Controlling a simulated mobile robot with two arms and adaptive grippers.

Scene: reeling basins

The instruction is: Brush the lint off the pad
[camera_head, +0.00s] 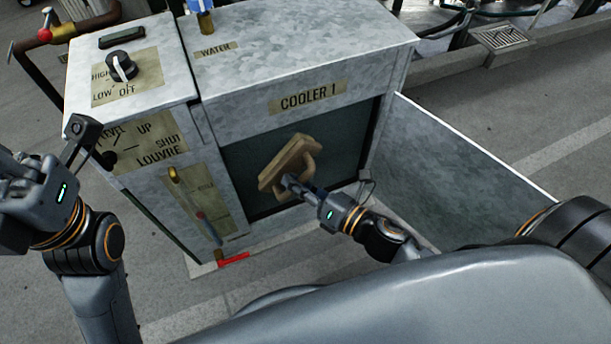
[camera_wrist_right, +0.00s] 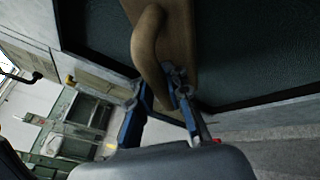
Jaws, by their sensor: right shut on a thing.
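The dark green pad (camera_head: 238,160) fills the opening in the front of the metal cooler marked COOLER 1 (camera_head: 345,75). A wooden brush (camera_head: 288,160) with a curved handle is tilted in front of the pad and hides part of it; whether it touches I cannot tell. My right gripper (camera_head: 290,182) is shut on the brush handle, which also shows in the right wrist view (camera_wrist_right: 147,50). I cannot make out lint on the pad. My left gripper (camera_head: 18,190) is at the left edge beside the cooler; its fingertips do not show clearly.
An open metal panel (camera_head: 465,160) stands out to the right of the opening. Left of it are a knob (camera_head: 122,66), a louvre lever and a gauge strip (camera_head: 205,200). A red-handled valve (camera_head: 232,259) sits low at the front. Pipes stand behind left.

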